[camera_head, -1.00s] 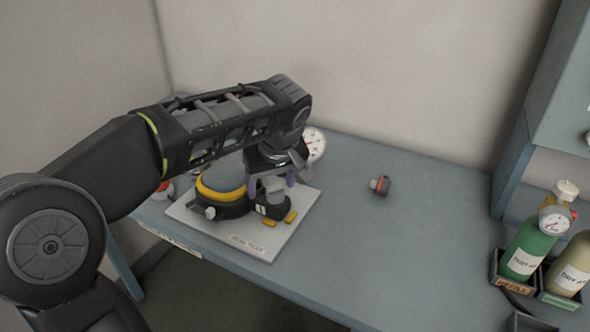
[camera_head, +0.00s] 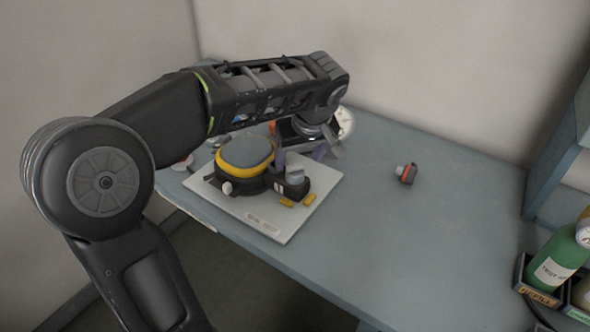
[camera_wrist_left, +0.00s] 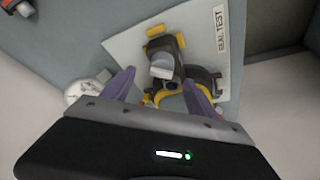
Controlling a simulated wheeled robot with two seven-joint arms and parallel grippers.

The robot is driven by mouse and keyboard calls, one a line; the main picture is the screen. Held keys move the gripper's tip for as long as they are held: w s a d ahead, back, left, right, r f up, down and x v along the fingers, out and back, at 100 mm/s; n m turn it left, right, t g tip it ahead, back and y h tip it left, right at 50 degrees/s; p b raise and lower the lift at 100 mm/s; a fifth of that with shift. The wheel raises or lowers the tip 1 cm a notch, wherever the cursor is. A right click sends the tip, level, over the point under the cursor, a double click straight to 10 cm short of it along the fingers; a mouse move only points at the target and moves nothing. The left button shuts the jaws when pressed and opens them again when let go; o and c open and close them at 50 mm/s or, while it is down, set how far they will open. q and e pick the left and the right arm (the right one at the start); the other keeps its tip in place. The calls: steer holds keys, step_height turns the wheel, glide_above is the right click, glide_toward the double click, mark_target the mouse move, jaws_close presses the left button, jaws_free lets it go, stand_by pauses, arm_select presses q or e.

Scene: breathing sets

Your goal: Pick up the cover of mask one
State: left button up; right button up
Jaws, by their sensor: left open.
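The mask (camera_head: 265,180) on the white board marked SEAL TEST (camera_head: 258,226) has a dark body and a yellow band. A rounded grey cap, which looks like its cover (camera_head: 246,150), sits on top. A grey valve block with yellow tabs is at its right side. My left gripper (camera_head: 300,157) is open, with purple fingers just behind and above the valve block. In the left wrist view the open fingers (camera_wrist_left: 158,78) point over the mask, and nothing shows held between them. The valve block (camera_wrist_left: 163,66) lies between and beyond them there. My right gripper is not in view.
A small grey and red part (camera_head: 406,174) lies on the blue-grey table (camera_head: 400,240). A round white gauge (camera_head: 346,122) stands behind my gripper. A green bottle (camera_head: 556,262) stands in a holder at the right.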

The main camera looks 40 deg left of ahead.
mark_target(296, 166)
arm_select(q)
steer(key=shift+p+x, duration=0.5)
steer(key=shift+x, duration=2.1)
steer(key=shift+a, duration=0.1)
steer(key=c, duration=1.4)
steer(key=shift+r, duration=0.1)
step_height(296, 166, up, 10)
